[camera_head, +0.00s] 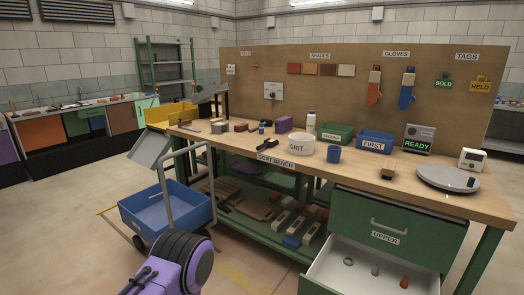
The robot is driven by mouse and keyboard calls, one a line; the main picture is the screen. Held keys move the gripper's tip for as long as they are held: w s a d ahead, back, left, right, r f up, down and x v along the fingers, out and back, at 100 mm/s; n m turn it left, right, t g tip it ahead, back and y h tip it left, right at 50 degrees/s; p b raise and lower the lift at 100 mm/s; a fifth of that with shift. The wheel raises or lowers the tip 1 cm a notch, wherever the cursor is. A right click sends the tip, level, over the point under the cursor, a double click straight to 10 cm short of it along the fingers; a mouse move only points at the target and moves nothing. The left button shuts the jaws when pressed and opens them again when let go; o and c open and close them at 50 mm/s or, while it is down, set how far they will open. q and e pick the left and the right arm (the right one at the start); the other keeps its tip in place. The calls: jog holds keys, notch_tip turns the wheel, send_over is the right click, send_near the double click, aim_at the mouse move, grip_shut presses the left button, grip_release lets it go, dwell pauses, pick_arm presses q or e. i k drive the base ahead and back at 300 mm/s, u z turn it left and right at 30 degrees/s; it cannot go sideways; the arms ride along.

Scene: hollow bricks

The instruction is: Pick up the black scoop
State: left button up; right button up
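A small black object that looks like the scoop (267,145) lies on the wooden top of the sort bench (225,141), left of the white tub labelled GRIT (300,149). It is small in the view, and its exact shape is hard to tell. Nothing is touching it from above. A purple and black part of my own arm shows at the bottom left, well in front of the bench. I see no gripper fingertips of either arm.
A blue mug (334,155), a green bin (337,131) and a blue bin labelled FIRST (374,145) stand right of the tub. A blue cart (150,225) stands at the bench's left front.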

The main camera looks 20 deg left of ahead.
aim_at(267, 144)
jog(key=u, duration=1.4)
jog(key=i, duration=1.05)
jog(key=u, duration=0.55)
jog(key=i, duration=0.9)
jog(key=z, duration=0.3)
